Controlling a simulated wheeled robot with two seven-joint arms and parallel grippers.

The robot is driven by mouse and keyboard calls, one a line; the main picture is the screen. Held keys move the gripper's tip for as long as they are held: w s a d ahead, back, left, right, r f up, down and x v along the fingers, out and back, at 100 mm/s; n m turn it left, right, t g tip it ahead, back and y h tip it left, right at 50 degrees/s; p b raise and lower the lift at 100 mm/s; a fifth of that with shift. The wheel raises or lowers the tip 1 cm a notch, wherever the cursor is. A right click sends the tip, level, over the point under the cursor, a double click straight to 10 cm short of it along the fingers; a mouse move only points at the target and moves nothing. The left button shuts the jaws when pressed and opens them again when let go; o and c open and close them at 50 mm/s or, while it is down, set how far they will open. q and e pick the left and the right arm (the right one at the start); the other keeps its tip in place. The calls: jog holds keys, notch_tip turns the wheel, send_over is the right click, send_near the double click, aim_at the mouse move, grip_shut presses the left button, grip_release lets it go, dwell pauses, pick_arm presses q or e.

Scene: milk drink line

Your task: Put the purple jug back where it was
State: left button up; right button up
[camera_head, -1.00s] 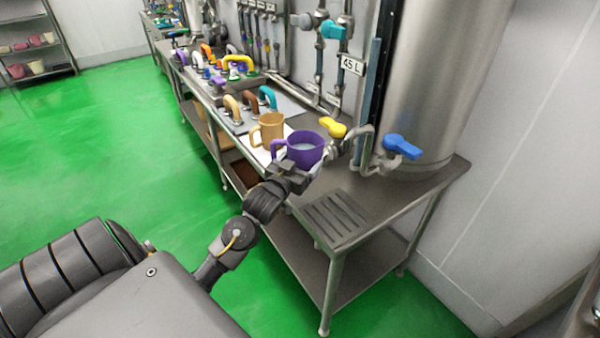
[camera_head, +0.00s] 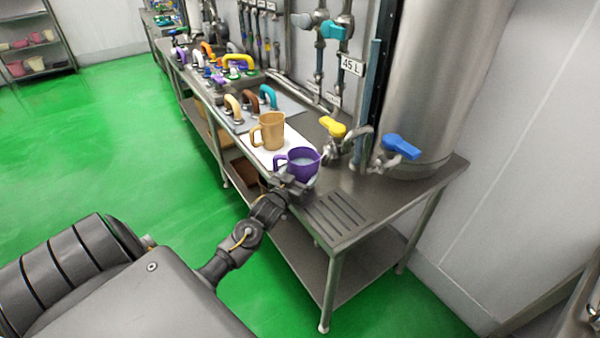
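The purple jug (camera_head: 305,162) is upright at the near end of the white board (camera_head: 292,138) on the steel bench, with a pale liquid in it and its handle to the left. Whether its base touches the board cannot be told. My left gripper (camera_head: 294,183) is at the jug's near lower side and appears shut on it; the fingertips are partly hidden. A tan jug (camera_head: 270,132) stands on the board just behind the purple one. My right gripper is not in view.
A drain grate (camera_head: 336,213) lies at the bench's near end. A yellow-handled tap (camera_head: 333,127) and a blue-handled tap (camera_head: 402,146) on the steel tank (camera_head: 440,80) are to the right. Several coloured-handled items (camera_head: 238,65) stand farther along the bench.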

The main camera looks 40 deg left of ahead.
pick_arm(q)
jog(key=shift+r, duration=0.15)
jog(key=o, duration=1.6)
jog(key=shift+f, duration=0.2)
jog(key=s, duration=0.4)
jog(key=s+d+b, duration=0.1)
jog(key=s, duration=0.3)
jog(key=s+d, duration=0.1)
jog(key=s, duration=0.3)
jog(key=shift+d+r+b, duration=0.1)
jog(key=shift+r+b, duration=0.05)
jog(key=shift+b, duration=0.25)
